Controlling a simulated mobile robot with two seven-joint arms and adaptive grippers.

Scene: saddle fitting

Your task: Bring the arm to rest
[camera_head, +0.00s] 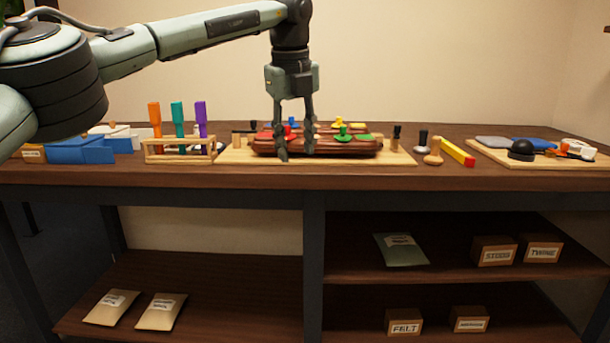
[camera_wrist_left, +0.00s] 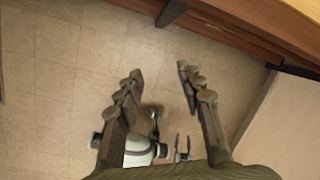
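My left arm comes in from the left in the head view, and its left gripper (camera_head: 296,156) hangs fingers down in front of the brown leather piece (camera_head: 345,148). The left wrist view shows the two left gripper fingers (camera_wrist_left: 156,82) spread wide with nothing between them. Below them are tiled floor and a wooden table edge (camera_wrist_left: 250,25). A small pale and dark machine part with a two-pronged end shows beyond the fingers; it may be my own, but I cannot tell. My right gripper does not show in the head view.
The leather piece lies on a light board (camera_head: 235,152) with coloured knobs. A rack (camera_head: 180,151) of coloured-handled tools and blue bins (camera_head: 80,150) stand left. A red and yellow bar (camera_head: 457,152) and another board (camera_head: 490,158) lie right. Shelves below hold packets and boxes (camera_head: 403,322).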

